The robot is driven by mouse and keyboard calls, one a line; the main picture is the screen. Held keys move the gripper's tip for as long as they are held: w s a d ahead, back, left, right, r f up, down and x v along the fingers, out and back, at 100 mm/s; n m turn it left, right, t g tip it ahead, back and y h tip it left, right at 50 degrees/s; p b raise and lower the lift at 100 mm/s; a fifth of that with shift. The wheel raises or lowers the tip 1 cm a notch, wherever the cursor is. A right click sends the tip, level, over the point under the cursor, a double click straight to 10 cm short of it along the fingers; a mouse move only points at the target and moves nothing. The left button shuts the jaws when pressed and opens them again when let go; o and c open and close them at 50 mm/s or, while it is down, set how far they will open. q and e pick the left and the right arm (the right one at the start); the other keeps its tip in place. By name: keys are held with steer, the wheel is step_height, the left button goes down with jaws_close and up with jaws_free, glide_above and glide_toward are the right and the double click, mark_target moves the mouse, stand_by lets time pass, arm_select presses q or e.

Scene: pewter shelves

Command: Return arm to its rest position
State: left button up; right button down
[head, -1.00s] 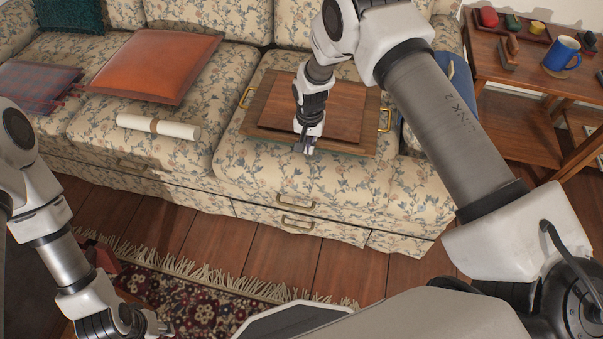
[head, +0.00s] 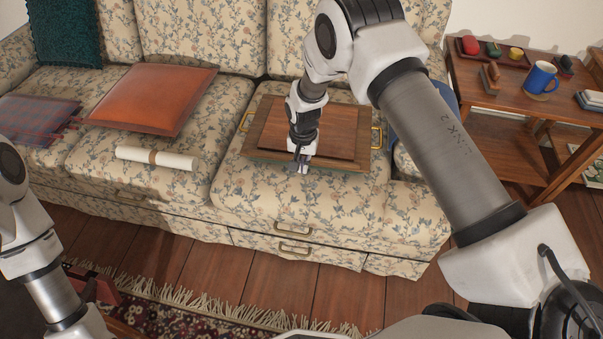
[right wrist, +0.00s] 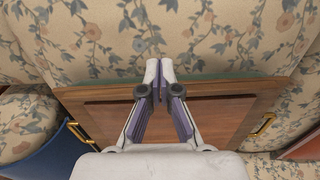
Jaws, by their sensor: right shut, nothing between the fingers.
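My right gripper (head: 299,166) is shut and empty. In the head view it hangs over the front part of the wooden tray (head: 256,152) on the sofa's right seat. In the right wrist view its fingertips (right wrist: 160,72) are together, in front of the tray (right wrist: 245,97), with floral fabric beyond them. I cannot tell whether the fingers touch the tray or the cushion. My left arm shows at the left edge of the head view, but its gripper is outside the picture.
The floral sofa (head: 325,210) holds an orange cushion (head: 155,97), a plaid cushion (head: 38,118) and a rolled paper (head: 180,161). A wooden side table (head: 495,106) at the right carries a blue mug (head: 540,78). A fringed rug (head: 190,322) lies on the floor in front.

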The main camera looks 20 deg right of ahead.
steer(key=r, duration=0.5)
steer(key=shift+d+p, duration=0.25)
steer(key=shift+p, duration=0.05)
